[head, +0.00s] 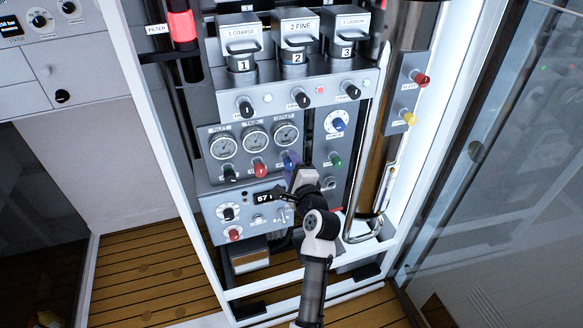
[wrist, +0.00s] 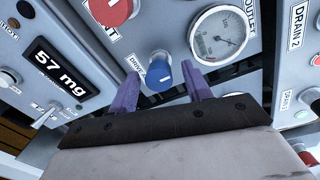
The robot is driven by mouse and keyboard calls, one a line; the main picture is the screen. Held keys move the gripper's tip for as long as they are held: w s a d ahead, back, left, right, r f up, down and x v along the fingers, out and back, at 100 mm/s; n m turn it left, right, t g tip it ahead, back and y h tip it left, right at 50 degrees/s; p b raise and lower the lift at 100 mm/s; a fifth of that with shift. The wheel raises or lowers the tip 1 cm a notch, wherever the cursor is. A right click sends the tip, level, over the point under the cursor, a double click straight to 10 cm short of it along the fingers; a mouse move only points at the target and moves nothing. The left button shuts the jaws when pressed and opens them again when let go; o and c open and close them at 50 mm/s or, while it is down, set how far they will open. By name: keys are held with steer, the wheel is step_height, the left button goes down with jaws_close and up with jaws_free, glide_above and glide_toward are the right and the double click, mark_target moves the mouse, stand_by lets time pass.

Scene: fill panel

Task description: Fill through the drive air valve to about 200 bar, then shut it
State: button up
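My gripper (head: 290,165) is at the lower row of knobs on the panel. In the wrist view its two purple fingers (wrist: 160,88) are apart, one on each side of a blue knob (wrist: 158,76), with nothing clamped between them; whether they touch it is unclear.
A red knob (wrist: 108,10) is left of the blue one; a black knob (head: 229,174) is further left. A display (wrist: 58,68) reads 57 mg. A green knob (head: 335,160) and another blue knob (head: 339,125) are to the right. A bent metal pipe (head: 360,150) runs beside them.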

steer(key=b+v, duration=0.4)
steer(key=v, duration=0.9)
steer(key=shift+s+d, duration=0.2)
steer(key=shift+s, duration=0.2)
stand_by(1.0)
